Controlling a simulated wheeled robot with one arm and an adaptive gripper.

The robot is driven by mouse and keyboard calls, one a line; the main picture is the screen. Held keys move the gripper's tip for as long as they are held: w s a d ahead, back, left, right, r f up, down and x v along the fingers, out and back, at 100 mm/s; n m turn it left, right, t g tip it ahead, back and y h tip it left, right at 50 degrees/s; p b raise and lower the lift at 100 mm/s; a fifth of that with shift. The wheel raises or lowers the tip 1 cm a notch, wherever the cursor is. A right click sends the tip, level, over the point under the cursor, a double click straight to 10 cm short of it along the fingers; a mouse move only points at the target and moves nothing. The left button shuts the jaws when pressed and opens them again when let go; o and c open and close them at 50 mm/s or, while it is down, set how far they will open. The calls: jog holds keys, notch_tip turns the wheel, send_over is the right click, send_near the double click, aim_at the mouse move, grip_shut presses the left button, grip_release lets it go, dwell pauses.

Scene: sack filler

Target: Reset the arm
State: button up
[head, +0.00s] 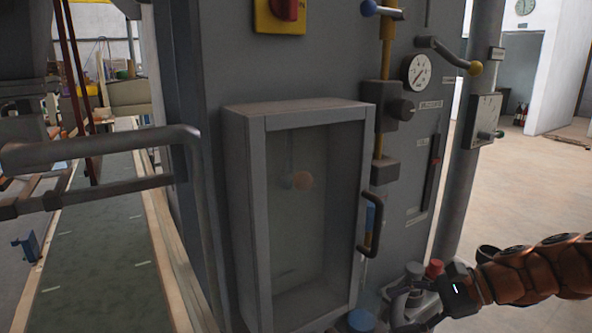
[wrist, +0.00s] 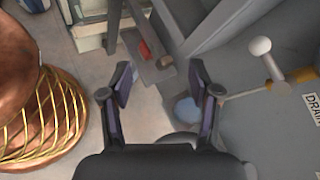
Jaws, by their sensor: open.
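My gripper (head: 398,303) is at the lower right of the head view, below and to the right of the glass-fronted cabinet's handle. My arm reaches in from the right edge. In the wrist view my gripper (wrist: 162,82) has its two fingers spread, with nothing held between them. Below the fingertips is a flat grey plate with a small red part (wrist: 145,51) on it. A blue round part (wrist: 187,109) shows just beside the right finger. I cannot tell whether the fingers touch anything.
The cabinet door (head: 310,210) is shut, with a dark handle (head: 372,225). A red knob (head: 434,268) stands close behind my gripper. A white-knobbed lever (wrist: 262,48) is at the right of the wrist view. Open floor (head: 535,190) lies at right; a railing (head: 100,147) is at left.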

jog(key=s+a+r+n+g+h+p, duration=0.2)
jog(key=s+a+r+n+h+p, duration=0.15)
jog(key=s, duration=0.25)
jog(key=s+a+r+n+g+h+p, duration=0.2)
jog(key=s+a+r+n+p, duration=0.15)
jog(key=s+a+p, duration=0.2)
jog(key=s+d+r+n+h+p, duration=0.3)
jog(key=s+n+p, duration=0.1)
jog(key=s+p, duration=0.1)
jog(key=s+d+r+n+h+p, duration=0.3)
jog(key=s+d+p, duration=0.1)
jog(key=s, duration=0.4)
jog(key=shift+r+n+h+p, duration=0.25)
jog(key=shift+n+h+p, duration=0.15)
jog(key=shift+p, duration=0.25)
